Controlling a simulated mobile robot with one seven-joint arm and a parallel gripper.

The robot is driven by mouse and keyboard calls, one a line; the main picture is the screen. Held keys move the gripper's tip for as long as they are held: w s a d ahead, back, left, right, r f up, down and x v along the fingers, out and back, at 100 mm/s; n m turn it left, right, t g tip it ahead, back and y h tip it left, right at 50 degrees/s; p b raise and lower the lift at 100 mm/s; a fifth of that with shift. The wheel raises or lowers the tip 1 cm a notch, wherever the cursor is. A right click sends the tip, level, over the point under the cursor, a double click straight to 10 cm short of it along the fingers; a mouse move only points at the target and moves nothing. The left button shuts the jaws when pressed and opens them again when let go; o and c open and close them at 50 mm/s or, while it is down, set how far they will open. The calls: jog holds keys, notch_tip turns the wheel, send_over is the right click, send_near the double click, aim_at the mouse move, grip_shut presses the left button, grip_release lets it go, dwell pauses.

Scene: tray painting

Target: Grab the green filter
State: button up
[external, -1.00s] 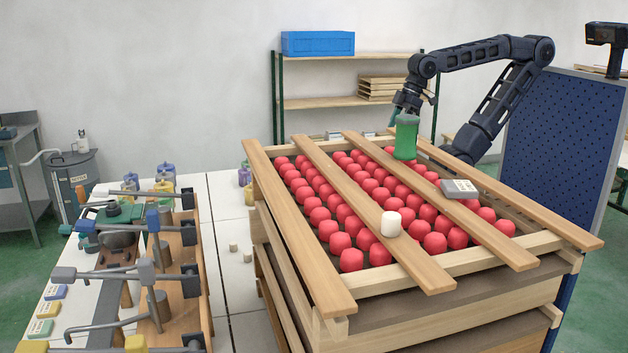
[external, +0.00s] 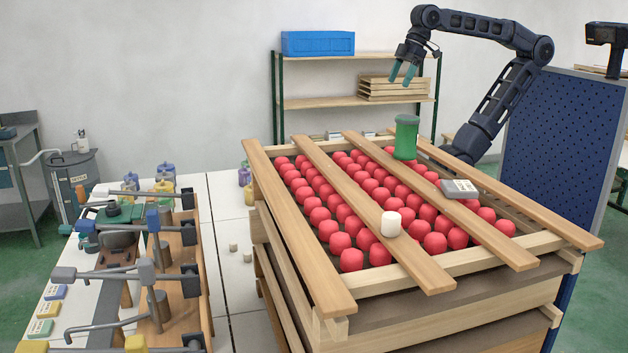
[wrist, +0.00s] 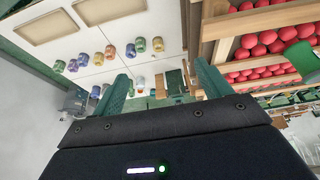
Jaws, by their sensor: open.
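The green filter (external: 406,138) is an upright green cylinder with a paler top, standing at the far side of the wooden rack (external: 455,276) of red pieces. What it rests on is hard to make out. In the wrist view a green shape at the right edge (wrist: 302,60) looks like the filter, partly cut off. My gripper (external: 402,76) is open and empty, with teal fingers pointing down, above the filter and apart from it. In the wrist view my gripper (wrist: 162,78) shows its two fingers spread with nothing between them.
Planks cross the rack, bearing a white cylinder (external: 391,224) and a grey device (external: 459,189). A shelf (external: 300,103) with a blue crate (external: 318,43) stands behind. A bench with tools and jars is at left. A blue perforated panel (external: 560,150) stands at right.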

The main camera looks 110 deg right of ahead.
notch_tip(320, 180, up, 8)
jog(key=r, duration=0.1)
jog(key=n+g, duration=0.5)
jog(key=n, duration=1)
send_over(407, 131)
jog(key=s+d, duration=0.2)
jog(key=f, duration=0.1)
notch_tip(407, 131, down, 4)
jog(key=shift+a+f, duration=0.1)
jog(key=shift+f, duration=0.05)
notch_tip(407, 131, down, 6)
jog(key=shift+f, duration=0.1)
jog(key=shift+w+d+f, duration=0.15)
jog(key=shift+f, duration=1.2)
jog(key=shift+w+d+f, duration=0.15)
jog(key=shift+f, duration=1.15)
jog(key=c, duration=1.1)
